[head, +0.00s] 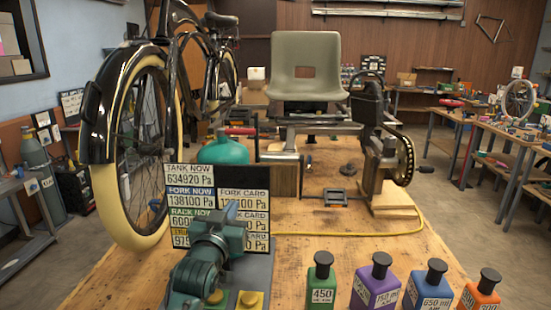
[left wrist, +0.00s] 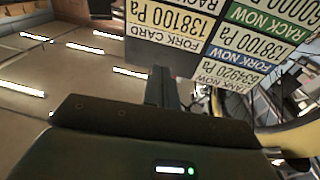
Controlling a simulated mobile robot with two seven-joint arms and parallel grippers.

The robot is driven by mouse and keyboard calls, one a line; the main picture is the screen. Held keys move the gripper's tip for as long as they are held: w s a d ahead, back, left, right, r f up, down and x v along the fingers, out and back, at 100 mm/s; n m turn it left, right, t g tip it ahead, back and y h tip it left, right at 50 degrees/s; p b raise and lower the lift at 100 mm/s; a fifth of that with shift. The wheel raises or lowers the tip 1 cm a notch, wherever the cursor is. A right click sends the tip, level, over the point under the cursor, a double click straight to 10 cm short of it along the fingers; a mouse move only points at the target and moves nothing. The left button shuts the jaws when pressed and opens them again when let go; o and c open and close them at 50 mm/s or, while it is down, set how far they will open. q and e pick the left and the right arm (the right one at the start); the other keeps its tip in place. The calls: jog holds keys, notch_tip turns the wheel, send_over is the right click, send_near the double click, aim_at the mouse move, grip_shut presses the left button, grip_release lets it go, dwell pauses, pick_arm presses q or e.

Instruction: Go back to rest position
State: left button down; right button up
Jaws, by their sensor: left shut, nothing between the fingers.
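My left gripper (head: 231,211) is at the lower middle of the head view, in front of the pressure-card board. Its fingers are together and nothing shows between them. In the left wrist view its dark fingers (left wrist: 162,88) stand up towards the board, which appears upside down; I cannot tell the exact gap. My right gripper is in neither view.
The card board (head: 216,207) stands on the wooden bench (head: 320,235). Behind it are a teal tank (head: 223,150), a trike frame with a grey seat (head: 308,70) and a black bicycle (head: 125,120). Several bottles (head: 375,283) line the front right edge.

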pick_arm(q)
jog(key=s+f+g, duration=0.2)
jog(key=s+f, duration=0.4)
jog(key=f, duration=0.3)
jog(key=s+f+g, duration=0.1)
jog(key=s+f, duration=0.5)
jog(key=f, duration=0.3)
jog(key=s+f+g, duration=0.1)
jog(key=s+f, duration=0.3)
jog(key=s, duration=0.2)
jog(key=s+f+m+g+h, duration=0.1)
jog(key=s+f+g, duration=0.1)
jog(key=s, duration=0.5)
jog(key=s+f+g, duration=0.2)
jog(key=s+f, duration=0.3)
jog(key=s, duration=0.2)
jog(key=shift+s+f+m, duration=0.25)
jog(key=shift+f+m, duration=0.05)
jog(key=shift+f, duration=0.05)
jog(key=shift+a, duration=0.1)
